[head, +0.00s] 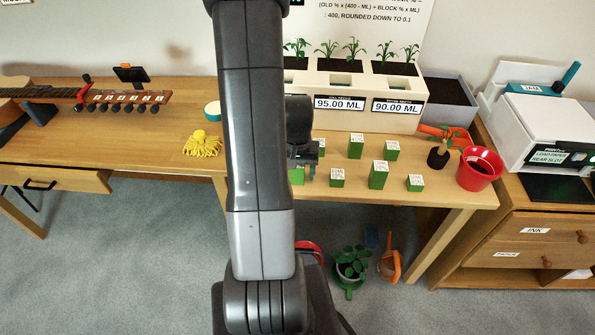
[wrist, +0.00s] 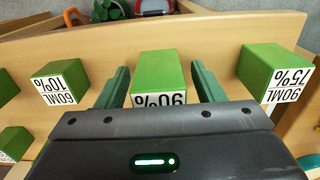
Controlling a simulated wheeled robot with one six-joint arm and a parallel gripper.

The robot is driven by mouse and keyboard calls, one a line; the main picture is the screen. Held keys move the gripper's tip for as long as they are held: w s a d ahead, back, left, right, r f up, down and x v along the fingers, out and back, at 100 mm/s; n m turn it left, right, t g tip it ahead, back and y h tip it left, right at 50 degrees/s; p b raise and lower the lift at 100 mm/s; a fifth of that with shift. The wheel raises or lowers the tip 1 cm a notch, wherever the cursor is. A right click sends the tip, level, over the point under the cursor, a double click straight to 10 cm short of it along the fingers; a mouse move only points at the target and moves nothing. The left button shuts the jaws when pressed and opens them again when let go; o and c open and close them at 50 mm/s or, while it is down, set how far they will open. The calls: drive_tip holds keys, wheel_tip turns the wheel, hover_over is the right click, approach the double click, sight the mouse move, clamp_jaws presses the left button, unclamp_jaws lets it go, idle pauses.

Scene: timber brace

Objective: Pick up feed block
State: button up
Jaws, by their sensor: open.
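Several green feed blocks with white labels stand on the wooden table, among them one at the front (head: 379,178) and one farther back (head: 355,148). My gripper (head: 303,168) is low over the table left of most of them, largely hidden behind my arm. In the wrist view my gripper (wrist: 160,78) is open, its two green fingers on either side of a green block (wrist: 157,68) with an upside-down label reading 90%. Small gaps show beside that block. The rest of its label is hidden by the gripper body. Blocks marked 60ML 10% (wrist: 62,80) and 90ML 75% (wrist: 272,72) stand either side.
A white planter (head: 350,112) with seedlings, marked 95.00 ML and 90.00 ML, stands behind the blocks. A red pot (head: 478,170) is at the table's right end. A yellow object (head: 203,145) and a guitar (head: 60,95) lie to the left.

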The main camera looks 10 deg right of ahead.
drive_tip(key=shift+c, duration=0.2)
drive_tip(key=c, duration=1.1)
wheel_tip(320, 180, up, 10)
drive_tip(key=shift+r+p, duration=0.1)
drive_tip(key=shift+p, duration=0.3)
